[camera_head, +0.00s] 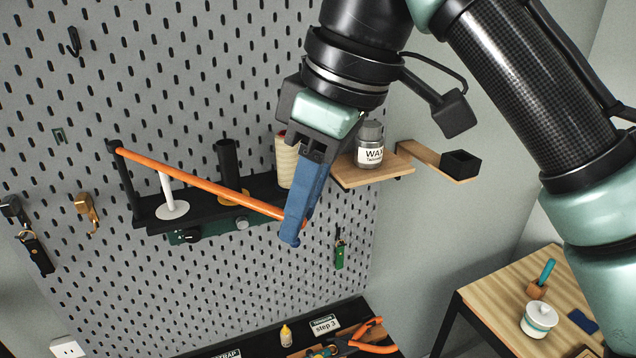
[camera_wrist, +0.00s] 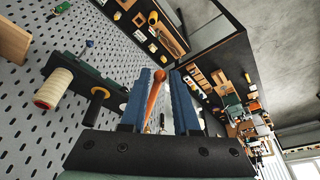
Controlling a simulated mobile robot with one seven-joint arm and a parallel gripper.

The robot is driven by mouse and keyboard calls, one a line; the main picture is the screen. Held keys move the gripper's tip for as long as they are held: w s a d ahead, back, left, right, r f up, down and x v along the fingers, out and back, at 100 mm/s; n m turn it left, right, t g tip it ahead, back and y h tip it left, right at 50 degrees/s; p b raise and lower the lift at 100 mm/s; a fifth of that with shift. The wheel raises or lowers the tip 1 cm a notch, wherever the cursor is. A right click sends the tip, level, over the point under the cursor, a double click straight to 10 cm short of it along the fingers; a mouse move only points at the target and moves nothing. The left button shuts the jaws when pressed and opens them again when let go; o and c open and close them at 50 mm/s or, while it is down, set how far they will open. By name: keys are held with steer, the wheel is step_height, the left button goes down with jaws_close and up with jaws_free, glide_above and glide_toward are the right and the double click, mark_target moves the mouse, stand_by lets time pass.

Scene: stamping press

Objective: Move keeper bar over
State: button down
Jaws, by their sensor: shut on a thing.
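The keeper bar (camera_head: 200,182) is a long orange rod that slants down to the right across the front of a black shelf (camera_head: 160,222) on the pegboard. Its left end meets the top of a black post (camera_head: 124,178). My gripper (camera_head: 291,236), with blue fingers, is shut on the bar near its right end. In the wrist view the orange bar (camera_wrist: 153,98) runs between the two blue fingers (camera_wrist: 160,85). The fingers hide part of the bar's right end in the head view.
On the shelf stand a white-based spindle (camera_head: 172,209), a black-handled item (camera_head: 228,160) and a cream roll (camera_head: 283,160), partly behind my gripper. A wooden shelf (camera_head: 350,180) with a wax jar (camera_head: 369,148) is close right. Below is a dark bench (camera_head: 262,344) with tools.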

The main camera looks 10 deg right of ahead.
steer(key=w+d, duration=0.5)
steer(key=w, duration=0.3)
stand_by(0.7)
steer(key=shift+w+a, duration=0.1)
steer(key=shift+a, duration=0.05)
